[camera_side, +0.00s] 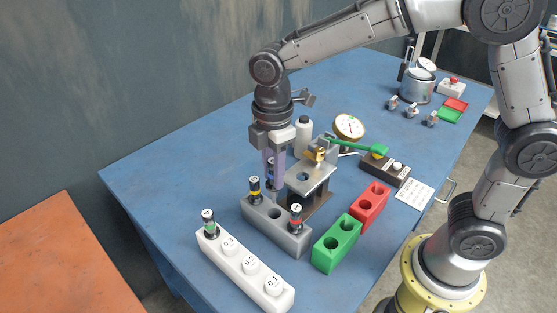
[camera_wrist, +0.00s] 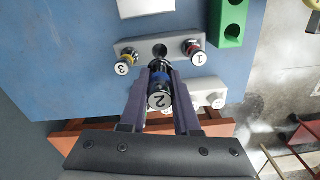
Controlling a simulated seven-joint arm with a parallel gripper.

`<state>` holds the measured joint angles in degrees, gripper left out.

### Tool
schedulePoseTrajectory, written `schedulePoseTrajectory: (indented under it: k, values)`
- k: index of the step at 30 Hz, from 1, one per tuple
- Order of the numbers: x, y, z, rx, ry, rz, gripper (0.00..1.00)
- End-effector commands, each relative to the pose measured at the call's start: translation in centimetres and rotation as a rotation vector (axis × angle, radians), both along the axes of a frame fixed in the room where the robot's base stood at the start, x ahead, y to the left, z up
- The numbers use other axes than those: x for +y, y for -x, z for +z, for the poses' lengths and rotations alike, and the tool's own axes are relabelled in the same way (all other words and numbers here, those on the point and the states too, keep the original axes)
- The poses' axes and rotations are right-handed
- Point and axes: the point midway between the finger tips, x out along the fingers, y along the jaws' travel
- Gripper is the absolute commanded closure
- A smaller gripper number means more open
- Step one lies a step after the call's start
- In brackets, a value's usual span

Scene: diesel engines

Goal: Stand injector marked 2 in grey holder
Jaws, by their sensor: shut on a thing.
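My gripper (camera_side: 275,187) is shut on the injector marked 2 (camera_wrist: 161,76), a dark injector with a blue band. The "2" on its top faces the wrist camera. In the side view the injector (camera_side: 269,168) is partly hidden by the fingers and hangs upright above the grey holder (camera_side: 262,226). The holder's middle hole (camera_side: 275,213) looks empty. The yellow-banded injector marked 3 (camera_side: 254,189) stands in the left hole and the red-banded injector marked 1 (camera_side: 296,217) in the right hole. In the wrist view the injector's lower end points toward the middle hole (camera_wrist: 160,50).
A white block (camera_side: 246,270) marked 0.3, 0.2 and 0.1 holds a green-banded injector (camera_side: 209,224) in front. A metal stand (camera_side: 311,176), white bottle (camera_side: 304,135), and green (camera_side: 336,246) and red (camera_side: 370,207) blocks stand close by. The table's left is clear.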

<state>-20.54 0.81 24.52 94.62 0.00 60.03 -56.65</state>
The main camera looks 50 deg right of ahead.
Motion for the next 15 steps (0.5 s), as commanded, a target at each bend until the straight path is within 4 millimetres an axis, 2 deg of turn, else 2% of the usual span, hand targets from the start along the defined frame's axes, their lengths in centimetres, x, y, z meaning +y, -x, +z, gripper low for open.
schedulePoseTrajectory:
  k: [15]
  values:
    - [-0.1, 0.0, -3.2, 0.001, 0.001, -0.001, 1.00]
